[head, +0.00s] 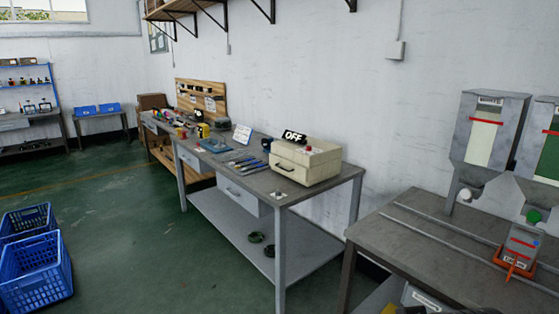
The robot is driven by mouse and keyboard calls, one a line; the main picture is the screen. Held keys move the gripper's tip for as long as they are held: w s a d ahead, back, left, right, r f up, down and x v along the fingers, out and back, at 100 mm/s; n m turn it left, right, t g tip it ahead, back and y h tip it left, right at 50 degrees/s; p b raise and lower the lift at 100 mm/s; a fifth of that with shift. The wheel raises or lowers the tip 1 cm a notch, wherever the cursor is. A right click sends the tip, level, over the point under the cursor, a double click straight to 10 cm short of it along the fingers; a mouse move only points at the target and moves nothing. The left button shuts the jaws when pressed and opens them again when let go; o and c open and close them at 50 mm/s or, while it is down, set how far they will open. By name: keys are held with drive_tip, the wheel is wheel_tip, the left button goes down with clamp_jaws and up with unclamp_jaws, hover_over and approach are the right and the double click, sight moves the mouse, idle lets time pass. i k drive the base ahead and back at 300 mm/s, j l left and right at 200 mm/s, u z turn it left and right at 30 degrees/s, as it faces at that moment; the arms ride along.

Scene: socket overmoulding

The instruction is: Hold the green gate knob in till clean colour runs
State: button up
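The green gate knob (534,216) is at the far right, at the foot of the green-fronted hopper (549,150), which the right picture edge cuts off. Below the knob, a grey container with a red band (522,242) stands in an orange-red holder (508,266) on the right bench (425,240). No colour stream can be made out at this size. A second hopper, grey with a pale window (484,140), hangs to the left and has a white knob (465,194). My gripper is not in view.
Two pale rails (440,222) run along the right bench. Blue crates (37,270) stand at left; green floor between is clear.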

sight(533, 217)
drive_tip(key=z, duration=1.4)
